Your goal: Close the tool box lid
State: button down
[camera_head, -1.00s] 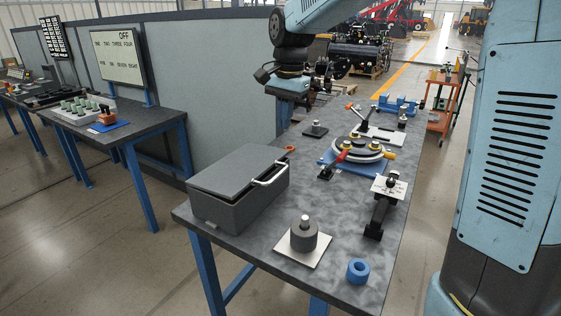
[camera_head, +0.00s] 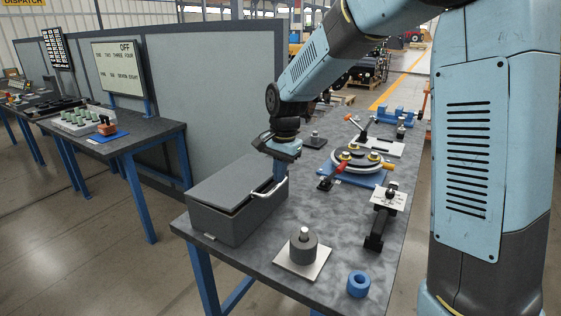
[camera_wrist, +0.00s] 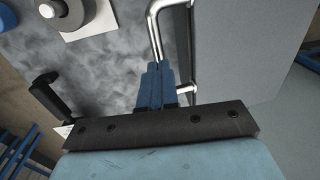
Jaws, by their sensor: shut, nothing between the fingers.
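The dark grey tool box (camera_head: 215,226) stands at the near left corner of the workbench in the head view. Its flat lid (camera_head: 232,182) lies low over the body, with a thin dark gap along the rim; I cannot tell whether it is fully seated. A silver bar handle (camera_head: 270,192) is on its right side. My gripper (camera_head: 280,174) is beside the handle, pointing down. In the wrist view my gripper's blue fingers (camera_wrist: 155,68) are together and empty, close to the handle (camera_wrist: 154,28); contact is unclear. The lid or box side (camera_wrist: 245,50) fills the right.
A grey cylinder on a pale plate (camera_head: 303,249) and a blue ring (camera_head: 359,284) lie near the front of the bench. A black clamp (camera_head: 376,228) and a round fixture (camera_head: 357,160) stand to the right. A partition (camera_head: 225,85) rises behind.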

aim_at(280, 186)
jog(key=shift+f, duration=0.4)
notch_tip(280, 186, down, 2)
jog(key=shift+s+d+f, duration=0.1)
jog(key=shift+d+f, duration=0.05)
dwell(0.3)
notch_tip(280, 186, up, 13)
jog(key=s+d, duration=0.1)
jog(key=d, duration=0.1)
jog(key=s+d+r+n+t, duration=0.3)
jog(key=s+d+r, duration=0.2)
jog(key=s+d, duration=0.65)
jog(key=s+d+f+n+t, duration=0.2)
jog(key=s+d, duration=0.6)
jog(key=s, duration=0.5)
jog(key=shift+n+h, duration=0.4)
jog(key=shift+n, duration=0.3)
